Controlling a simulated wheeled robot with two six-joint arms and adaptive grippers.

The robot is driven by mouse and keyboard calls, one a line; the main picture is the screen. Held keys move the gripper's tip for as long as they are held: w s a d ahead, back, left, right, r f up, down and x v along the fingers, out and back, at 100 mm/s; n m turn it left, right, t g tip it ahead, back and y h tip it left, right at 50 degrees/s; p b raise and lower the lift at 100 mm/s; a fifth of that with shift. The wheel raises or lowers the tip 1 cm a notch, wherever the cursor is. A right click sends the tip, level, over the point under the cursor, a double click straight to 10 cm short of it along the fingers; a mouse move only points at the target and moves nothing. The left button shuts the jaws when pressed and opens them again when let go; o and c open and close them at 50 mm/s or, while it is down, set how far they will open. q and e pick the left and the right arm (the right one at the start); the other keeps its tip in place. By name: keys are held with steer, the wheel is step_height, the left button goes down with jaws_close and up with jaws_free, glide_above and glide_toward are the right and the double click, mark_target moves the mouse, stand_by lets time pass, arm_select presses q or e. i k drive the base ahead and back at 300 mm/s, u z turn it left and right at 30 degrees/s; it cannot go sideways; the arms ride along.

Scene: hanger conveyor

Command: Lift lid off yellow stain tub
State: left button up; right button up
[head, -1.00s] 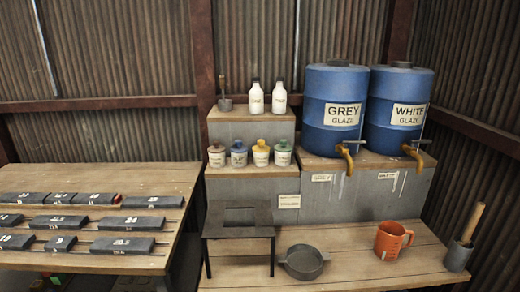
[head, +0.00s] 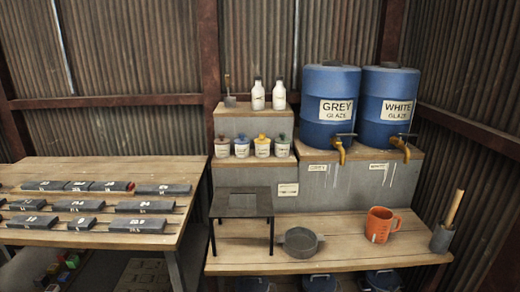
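The yellow stain tub (head: 262,148) is a small white tub with a label and a yellow lid (head: 262,137) on top. It stands on the wooden lower step of the grey stand, in a row with a red-brown-lidded tub (head: 222,147), a blue-lidded tub (head: 241,148) and a green-lidded tub (head: 282,148). The lid appears seated on the tub. Neither of my grippers shows in the head view.
Two white bottles (head: 258,95) stand on the upper step. Blue grey-glaze and white-glaze barrels (head: 331,82) with taps stand at right. A dark small stand (head: 243,204), grey bowl (head: 301,243) and orange jug (head: 380,224) occupy the bench. Dark tiles lie on the left table (head: 80,165).

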mark_target(262, 141)
steer(key=z, duration=1.25)
steer(key=i, duration=0.7)
steer(key=u, duration=0.05)
